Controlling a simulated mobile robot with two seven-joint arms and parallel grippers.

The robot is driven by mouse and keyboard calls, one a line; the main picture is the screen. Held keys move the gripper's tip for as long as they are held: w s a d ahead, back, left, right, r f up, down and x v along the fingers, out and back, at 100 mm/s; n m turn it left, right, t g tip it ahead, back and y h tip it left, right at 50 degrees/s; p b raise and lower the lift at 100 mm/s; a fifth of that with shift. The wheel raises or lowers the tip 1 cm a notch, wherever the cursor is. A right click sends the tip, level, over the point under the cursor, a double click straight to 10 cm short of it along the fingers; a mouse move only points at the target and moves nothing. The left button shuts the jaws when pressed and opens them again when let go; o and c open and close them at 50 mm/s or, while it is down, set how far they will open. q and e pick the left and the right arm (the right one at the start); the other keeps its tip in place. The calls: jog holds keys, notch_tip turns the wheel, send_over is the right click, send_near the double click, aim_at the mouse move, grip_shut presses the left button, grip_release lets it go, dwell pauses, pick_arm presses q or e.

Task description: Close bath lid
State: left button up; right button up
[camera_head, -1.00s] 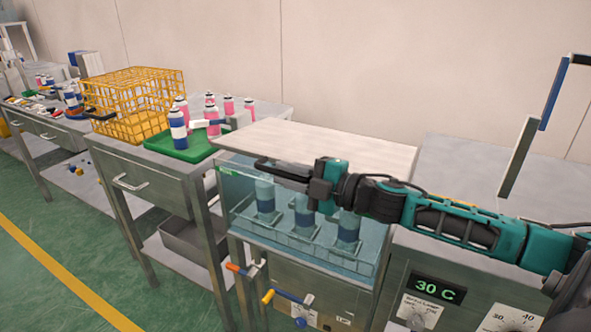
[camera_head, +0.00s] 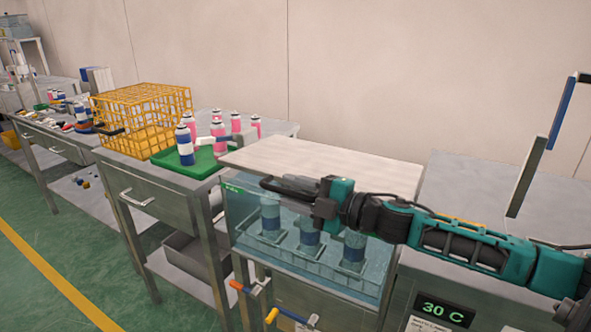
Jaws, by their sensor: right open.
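The bath (camera_head: 240,213) is a clear-walled tank of bluish water with several blue-banded cans standing in it, one of them a can (camera_head: 271,215) at the left. Its pale lid (camera_head: 320,160) lies flat over the top of the tank. My right gripper (camera_head: 280,187) reaches in from the right along the lid's front edge, its fingers pointing left. It is open, and I cannot tell whether it touches the lid. My right arm hides part of the bath's front rim and the upper parts of some cans. My left gripper is out of view.
A green tray (camera_head: 200,165) with a blue-banded can and several pink cans stands left of the bath, beside a yellow wire crate (camera_head: 140,118). Valve handles (camera_head: 272,315) stick out below the bath. A control box reading 30 C (camera_head: 445,310) stands at the right.

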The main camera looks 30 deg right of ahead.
pick_arm(q)
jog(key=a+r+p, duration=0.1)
jog(key=p, duration=0.1)
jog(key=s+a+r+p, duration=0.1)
jog(key=p, duration=0.2)
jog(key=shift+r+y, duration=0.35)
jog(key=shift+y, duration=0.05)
pick_arm(e)
notch_tip(320, 180, up, 20)
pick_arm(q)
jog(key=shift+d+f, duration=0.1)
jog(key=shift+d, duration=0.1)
pick_arm(e)
jog(key=shift+f, duration=0.1)
